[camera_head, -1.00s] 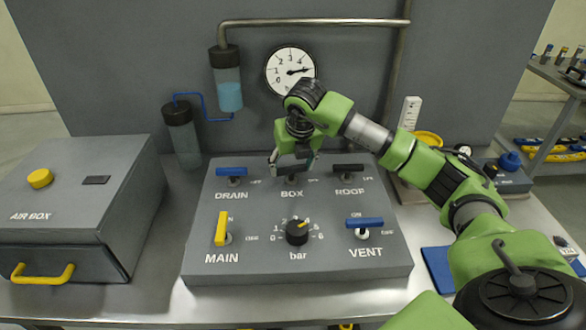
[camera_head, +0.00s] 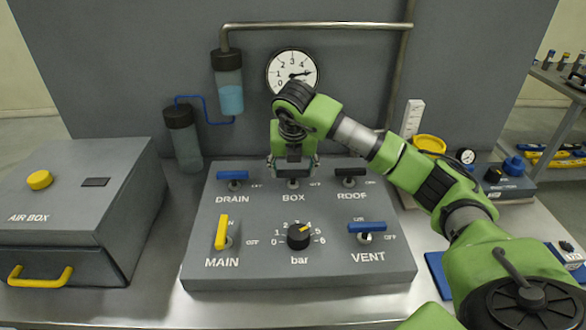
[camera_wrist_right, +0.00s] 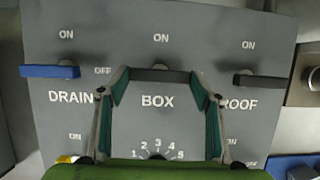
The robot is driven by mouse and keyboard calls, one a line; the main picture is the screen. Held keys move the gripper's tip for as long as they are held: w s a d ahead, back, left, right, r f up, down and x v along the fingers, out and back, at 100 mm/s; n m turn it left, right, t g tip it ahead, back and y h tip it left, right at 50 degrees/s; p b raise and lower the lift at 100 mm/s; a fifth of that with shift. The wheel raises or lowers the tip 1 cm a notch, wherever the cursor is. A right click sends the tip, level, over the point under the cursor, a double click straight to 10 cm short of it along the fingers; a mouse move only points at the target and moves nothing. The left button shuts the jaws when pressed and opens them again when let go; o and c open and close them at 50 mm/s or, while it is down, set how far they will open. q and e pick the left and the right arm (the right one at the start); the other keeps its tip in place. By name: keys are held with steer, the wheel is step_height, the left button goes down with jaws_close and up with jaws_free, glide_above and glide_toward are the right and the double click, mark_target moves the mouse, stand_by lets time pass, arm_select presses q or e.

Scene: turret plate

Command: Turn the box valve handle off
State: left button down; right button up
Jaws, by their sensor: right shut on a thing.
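The dark BOX valve handle (camera_wrist_right: 160,75) lies crosswise above the BOX label in the right wrist view, with the ON mark above it. My right gripper (camera_head: 293,170) points down at the panel (camera_head: 300,270). In the wrist view its two teal-padded fingers (camera_wrist_right: 160,82) sit at the left and right ends of the handle, shut on it. In the head view the gripper largely hides this handle. The handle's OFF mark is covered by a finger in the wrist view. My left gripper is not in view.
The blue DRAIN handle (camera_head: 232,175) and black ROOF handle (camera_head: 350,172) stand close on either side. The yellow MAIN handle (camera_head: 221,232), bar knob (camera_head: 299,236) and blue VENT handle (camera_head: 367,227) are in front. The air box (camera_head: 70,200) stands left. A gauge (camera_head: 292,72) hangs behind.

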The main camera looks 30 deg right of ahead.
steer(key=o, duration=1.1)
steer(key=v, duration=1.2)
